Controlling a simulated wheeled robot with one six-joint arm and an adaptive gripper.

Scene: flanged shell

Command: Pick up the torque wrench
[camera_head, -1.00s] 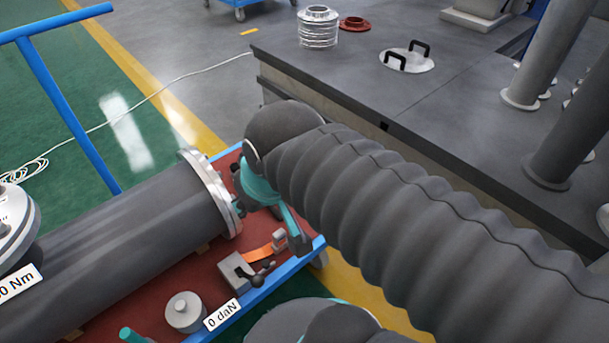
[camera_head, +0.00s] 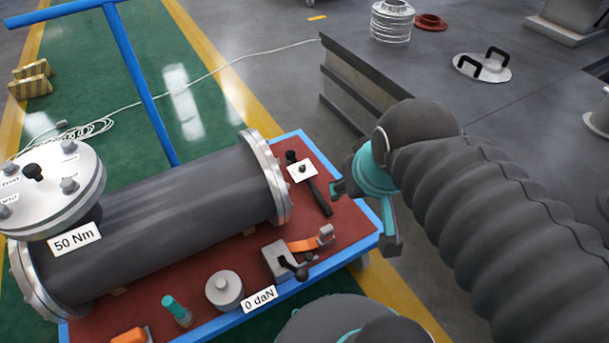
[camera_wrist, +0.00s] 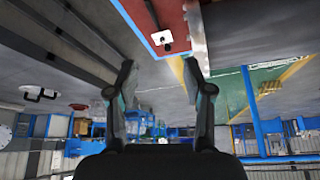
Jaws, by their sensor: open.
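The torque wrench (camera_head: 318,196) appears to be the slim black tool with a white square plate, lying on the red top of the blue-framed cart (camera_head: 205,258), beside the cylinder's right flange. In the wrist view the tool (camera_wrist: 153,14) shows at the top, with its white plate between and beyond my fingers. My gripper (camera_head: 364,214) is open and empty, with teal and dark fingers, just right of the tool and above the cart's right edge. In the wrist view my gripper (camera_wrist: 160,65) has its two fingers spread wide.
A grey flanged cylinder (camera_head: 180,205) fills much of the cart, with a round cover labelled 50 Nm (camera_head: 55,185). A clamp with an orange strap (camera_head: 285,258) and a grey weight (camera_head: 224,290) sit near the front edge. A dark platform (camera_head: 480,110) stands behind my arm.

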